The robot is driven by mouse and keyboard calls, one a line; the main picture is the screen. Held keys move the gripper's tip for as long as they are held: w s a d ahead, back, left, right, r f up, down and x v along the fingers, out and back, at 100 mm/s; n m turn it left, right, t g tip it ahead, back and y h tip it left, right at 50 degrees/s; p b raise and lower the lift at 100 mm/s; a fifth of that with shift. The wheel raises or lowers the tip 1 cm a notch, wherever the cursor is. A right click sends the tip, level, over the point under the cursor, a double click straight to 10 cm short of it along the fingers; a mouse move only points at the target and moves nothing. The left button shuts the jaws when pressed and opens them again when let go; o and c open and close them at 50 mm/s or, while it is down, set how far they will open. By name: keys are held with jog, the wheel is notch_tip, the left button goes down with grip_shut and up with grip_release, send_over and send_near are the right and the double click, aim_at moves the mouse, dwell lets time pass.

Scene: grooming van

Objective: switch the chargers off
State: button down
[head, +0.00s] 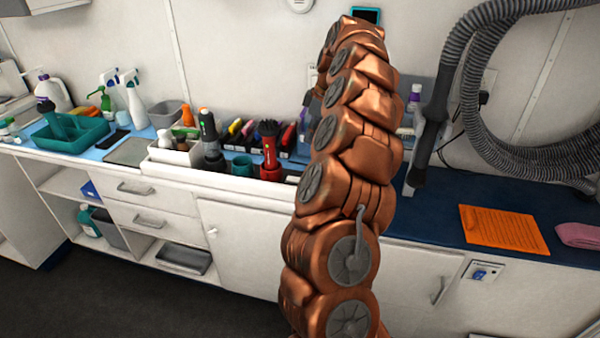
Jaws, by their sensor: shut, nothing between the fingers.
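A small switch plate with a blue switch (483,272) is set in the cabinet front at the lower right, under the counter edge. Its on or off position is too small to tell. A wall outlet with a black plug (484,97) is at the right, behind the hose. My copper arm rises through the middle; my gripper does not show.
A grey ribbed hose (540,160) hangs at the right, with its nozzle (427,145) above the counter. Bottles and a teal caddy (70,134) fill the left. The floor at lower left is clear.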

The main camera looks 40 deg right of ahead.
jog(key=p, duration=0.3)
send_near(297, 179)
jog(key=x, duration=0.5)
jog(key=shift+w+a, duration=0.1)
jog(key=shift+w, duration=0.05)
jog(key=shift+f, duration=0.85)
